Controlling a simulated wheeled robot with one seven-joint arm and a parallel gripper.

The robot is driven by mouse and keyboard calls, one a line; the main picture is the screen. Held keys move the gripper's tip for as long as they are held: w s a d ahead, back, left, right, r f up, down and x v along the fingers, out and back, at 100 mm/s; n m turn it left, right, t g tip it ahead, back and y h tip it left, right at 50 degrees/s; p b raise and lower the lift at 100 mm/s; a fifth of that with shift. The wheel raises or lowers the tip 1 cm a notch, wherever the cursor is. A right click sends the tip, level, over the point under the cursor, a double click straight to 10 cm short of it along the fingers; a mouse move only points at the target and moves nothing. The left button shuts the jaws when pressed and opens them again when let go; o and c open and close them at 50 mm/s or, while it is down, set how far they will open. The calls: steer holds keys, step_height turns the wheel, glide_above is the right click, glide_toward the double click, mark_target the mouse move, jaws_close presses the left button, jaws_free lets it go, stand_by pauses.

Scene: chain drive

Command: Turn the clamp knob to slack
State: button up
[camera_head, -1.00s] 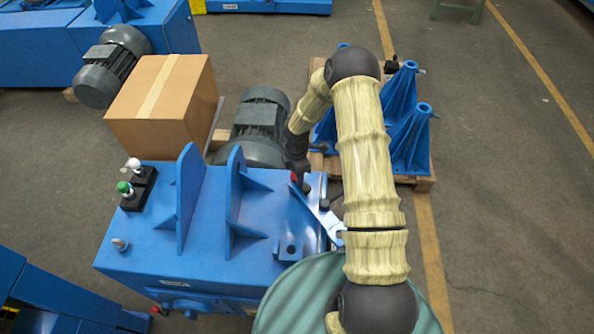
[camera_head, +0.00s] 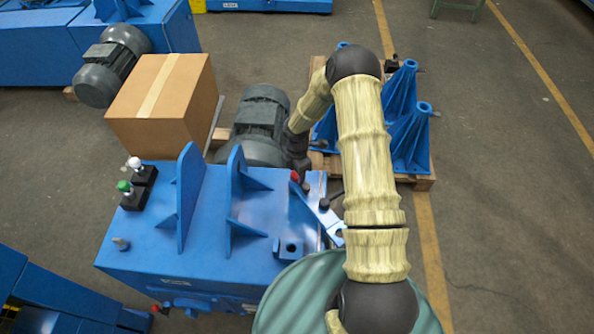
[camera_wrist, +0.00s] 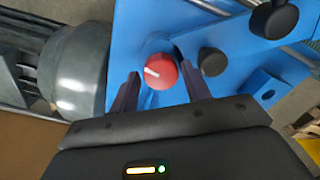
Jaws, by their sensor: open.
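A red round knob (camera_wrist: 160,71) with a white line on its face sits on the blue machine plate. The line slants, nearly sideways in the wrist view. The knob's red edge also shows in the head view (camera_head: 295,176), below my wrist. My gripper (camera_wrist: 159,88) is open, with one dark finger on each side of the red knob. The left finger stands apart from it; whether the right one touches cannot be told. In the head view my gripper is mostly hidden by the arm and wrist.
Black round knobs (camera_wrist: 212,62) (camera_wrist: 274,18) stand to the right of the red one. A grey motor (camera_head: 258,125) is close on the left. Upright blue brackets (camera_head: 187,195) rise from the machine. A cardboard box (camera_head: 165,100) stands behind; a green drum (camera_head: 300,290) is in front.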

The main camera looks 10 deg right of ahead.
steer(key=shift+r, duration=0.1)
step_height(320, 180, up, 17)
steer(key=shift+b, duration=0.3)
steer(key=shift+r, duration=0.1)
stand_by(0.4)
steer(key=s+r+m+t+p, duration=0.1)
steer(key=s+r+m, duration=0.5)
steer(key=s+m, duration=0.4)
steer(key=s+r+m+t, duration=0.1)
steer(key=s+r+m, duration=0.5)
steer(key=s+m, duration=0.4)
steer(key=shift+s+r+m+t+p, duration=0.3)
steer(key=shift+s+m+p, duration=0.1)
steer(key=shift+s, duration=0.15)
steer(key=shift+w, duration=0.1)
